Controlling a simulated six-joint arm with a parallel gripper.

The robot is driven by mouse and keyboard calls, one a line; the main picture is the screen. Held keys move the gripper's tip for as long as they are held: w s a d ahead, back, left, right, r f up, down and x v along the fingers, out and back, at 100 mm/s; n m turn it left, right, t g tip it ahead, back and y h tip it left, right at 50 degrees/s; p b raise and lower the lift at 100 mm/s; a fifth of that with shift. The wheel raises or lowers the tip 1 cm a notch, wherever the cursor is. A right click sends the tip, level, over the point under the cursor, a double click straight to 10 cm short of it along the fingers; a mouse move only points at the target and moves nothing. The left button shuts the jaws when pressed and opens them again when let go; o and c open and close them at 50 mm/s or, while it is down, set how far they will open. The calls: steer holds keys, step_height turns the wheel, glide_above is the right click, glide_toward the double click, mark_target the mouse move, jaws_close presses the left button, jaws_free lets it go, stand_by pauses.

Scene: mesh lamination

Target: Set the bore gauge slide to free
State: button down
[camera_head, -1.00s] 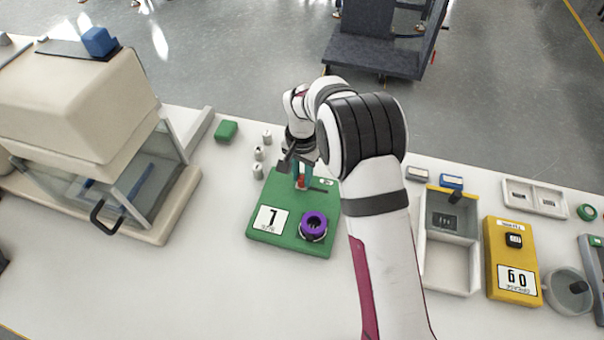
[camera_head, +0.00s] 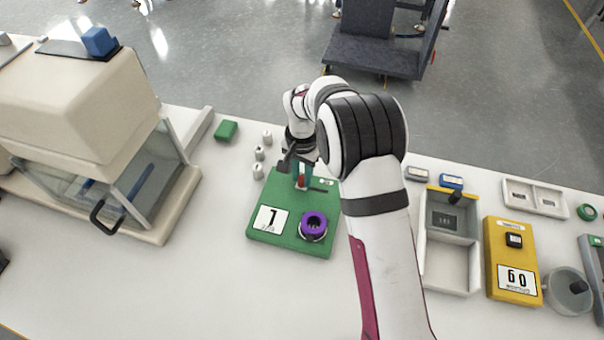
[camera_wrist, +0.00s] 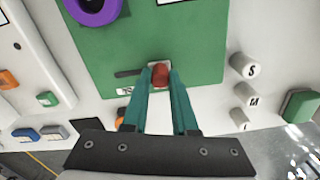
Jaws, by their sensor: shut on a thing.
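The bore gauge is a green board (camera_head: 262,238) with a white card marked 1 (camera_head: 270,219) and a purple ring (camera_head: 314,222). Its slide has a red knob (camera_wrist: 160,75), which also shows small in the head view (camera_head: 301,181). A dark slot (camera_wrist: 128,73) runs left from the knob in the wrist view. A small white label (camera_wrist: 125,91) lies beside the slot, too small to read. My gripper (camera_wrist: 161,80) points down at the board, its two teal fingers shut on the red knob. The fingers hide part of the knob.
Small white cylinders (camera_head: 259,153) stand close behind the board, near a green block (camera_head: 226,131). A glass-fronted cabinet (camera_head: 80,100) stands left. A grey tray (camera_head: 447,268) and a yellow box (camera_head: 513,262) stand right. The table front is clear.

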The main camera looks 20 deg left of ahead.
steer(key=d, duration=0.5)
steer(key=shift+d, duration=0.4)
steer(key=c, duration=0.7)
jaws_free()
steer(key=shift+r, duration=0.1)
step_height(320, 180, up, 16)
